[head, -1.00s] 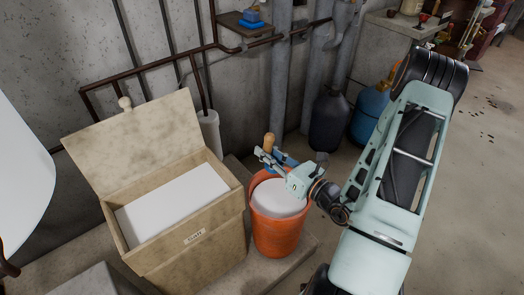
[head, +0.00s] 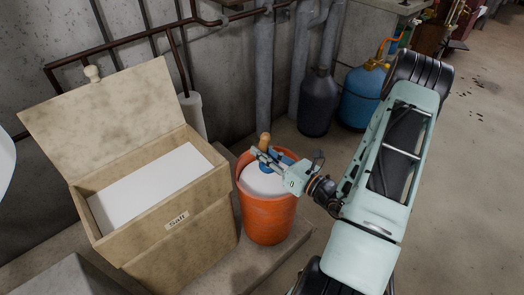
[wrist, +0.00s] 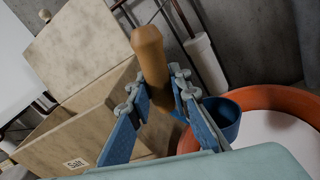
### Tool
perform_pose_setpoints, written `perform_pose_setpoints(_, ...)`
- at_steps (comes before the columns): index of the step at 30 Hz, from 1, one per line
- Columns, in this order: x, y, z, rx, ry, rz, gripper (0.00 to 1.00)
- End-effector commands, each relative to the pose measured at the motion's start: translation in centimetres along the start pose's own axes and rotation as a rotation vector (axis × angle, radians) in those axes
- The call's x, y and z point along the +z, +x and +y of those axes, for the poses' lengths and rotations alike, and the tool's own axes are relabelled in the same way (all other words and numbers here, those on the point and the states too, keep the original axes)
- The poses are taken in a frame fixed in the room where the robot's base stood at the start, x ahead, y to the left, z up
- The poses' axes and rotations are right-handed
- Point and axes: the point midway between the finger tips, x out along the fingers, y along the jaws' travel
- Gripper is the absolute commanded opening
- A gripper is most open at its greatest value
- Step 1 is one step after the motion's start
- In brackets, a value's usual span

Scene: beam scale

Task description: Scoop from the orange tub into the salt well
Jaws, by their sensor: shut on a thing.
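The orange tub (head: 267,222) stands right of the wooden salt well (head: 190,245), with white material inside it. The salt well is a box labelled "Salt" with its lid (head: 100,115) raised and a white fill (head: 155,185) inside. My gripper (head: 268,154) is over the tub, shut on the scoop's upright wooden handle (head: 265,140). In the wrist view the handle (wrist: 152,60) stands between the fingers, and the scoop's blue cup (wrist: 226,115) overlaps the tub's rim (wrist: 265,95). I cannot tell whether the cup holds anything or touches the white material.
A pale upright tube (head: 192,112) stands behind the salt well. A dark bottle (head: 317,102) and a blue gas cylinder (head: 362,95) stand against the wall behind the tub. Pipes (head: 140,42) run along the wall.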

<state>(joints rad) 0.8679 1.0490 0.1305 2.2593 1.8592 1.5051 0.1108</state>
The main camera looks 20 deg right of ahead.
Motion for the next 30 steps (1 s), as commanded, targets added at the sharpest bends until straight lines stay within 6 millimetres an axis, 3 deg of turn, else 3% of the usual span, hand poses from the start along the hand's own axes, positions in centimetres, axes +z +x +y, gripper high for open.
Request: perform_pose_setpoints(30, -9.9, 0.0, -3.0, 0.0, 0.0, -0.001, 0.0)
